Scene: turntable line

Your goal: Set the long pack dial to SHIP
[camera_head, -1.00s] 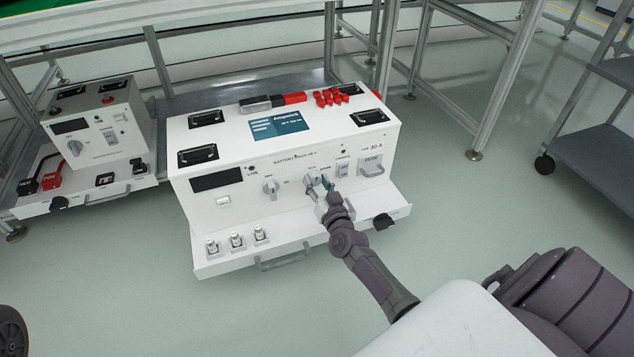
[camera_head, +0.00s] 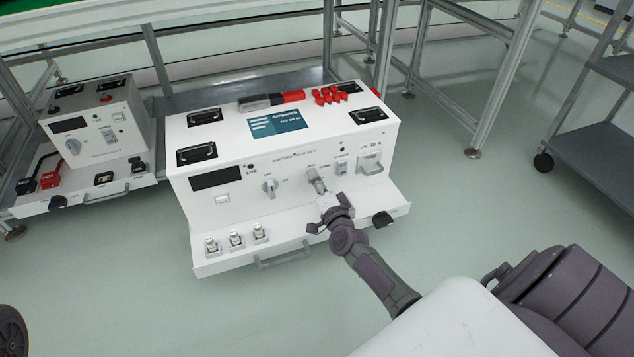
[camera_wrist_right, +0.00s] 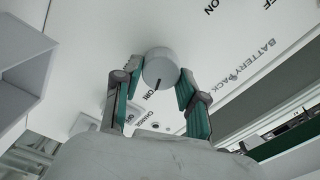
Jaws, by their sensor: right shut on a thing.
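The long pack (camera_head: 290,160) is a long white battery box in the middle of the head view. Its dial shows in the wrist view as a round grey knob (camera_wrist_right: 160,68) with a dark pointer mark on its lower edge, toward a partly hidden label. A CHARGE label is readable nearby; I cannot read SHIP. My right gripper (camera_head: 320,186) is at this dial on the front panel. In the wrist view its two green-padded fingers (camera_wrist_right: 157,82) are shut on the knob, one on each side. My left gripper is not in view.
A second, off/on dial (camera_head: 270,187) is left of the gripper, and a switch (camera_head: 342,168) is close on its right. A front shelf (camera_head: 225,262) with a handle and connectors juts out below. A smaller pack (camera_head: 100,125) stands at left. A grey cart (camera_head: 595,150) is at right.

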